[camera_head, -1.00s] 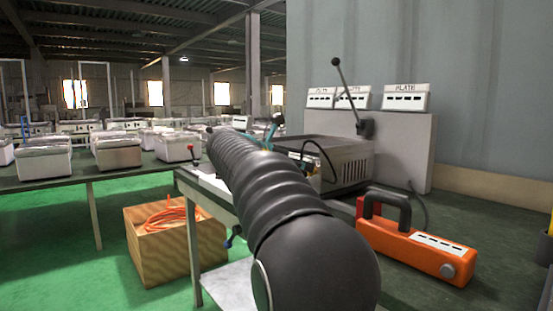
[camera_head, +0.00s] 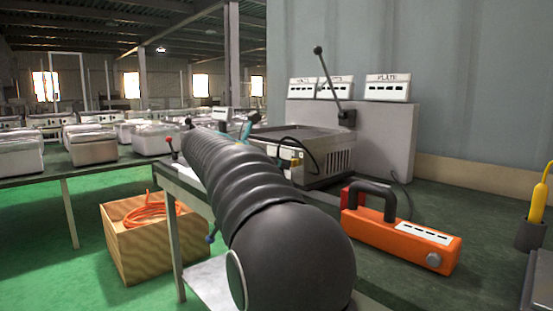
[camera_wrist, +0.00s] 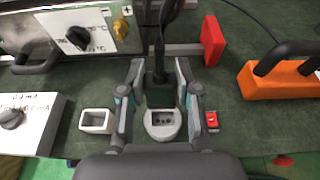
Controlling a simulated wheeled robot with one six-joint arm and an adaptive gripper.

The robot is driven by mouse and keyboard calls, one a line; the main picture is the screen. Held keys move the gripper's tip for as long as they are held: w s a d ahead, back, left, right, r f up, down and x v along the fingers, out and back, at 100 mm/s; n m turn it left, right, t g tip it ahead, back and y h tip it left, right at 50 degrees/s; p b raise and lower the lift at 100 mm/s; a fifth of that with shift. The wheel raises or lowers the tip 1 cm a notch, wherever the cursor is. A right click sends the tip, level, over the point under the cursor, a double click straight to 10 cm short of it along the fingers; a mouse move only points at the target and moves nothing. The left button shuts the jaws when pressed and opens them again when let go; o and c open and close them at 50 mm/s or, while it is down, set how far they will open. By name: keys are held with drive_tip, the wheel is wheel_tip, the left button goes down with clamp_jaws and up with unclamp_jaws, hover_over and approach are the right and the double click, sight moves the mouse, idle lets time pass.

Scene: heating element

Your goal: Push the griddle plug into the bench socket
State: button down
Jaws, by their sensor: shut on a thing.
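In the wrist view my gripper (camera_wrist: 160,82) is shut on the dark griddle plug (camera_wrist: 160,96), whose black cord runs up from it. The grey bench socket (camera_wrist: 163,127) is just below the plug in the picture, and its dark holes are visible. The plug looks apart from those holes; the exact gap cannot be told. The griddle (camera_head: 325,158), a steel box with a dark top, stands on the bench in the head view; its front with a black knob shows in the wrist view (camera_wrist: 75,28). My arm hides the gripper, plug and socket in the head view.
A white empty-looking holder (camera_wrist: 96,121) is left of the socket, and a small red switch (camera_wrist: 212,120) is right of it.

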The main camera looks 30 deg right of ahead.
drive_tip(key=shift+f+b, duration=0.85)
drive_tip(key=shift+f, duration=1.05)
drive_tip(key=shift+p, duration=1.2)
idle(0.4)
drive_tip(key=shift+f+b, duration=1.05)
drive_tip(key=shift+f, duration=1.1)
drive_tip(key=c, duration=0.7)
unclamp_jaws()
drive_tip(key=v, duration=1.2)
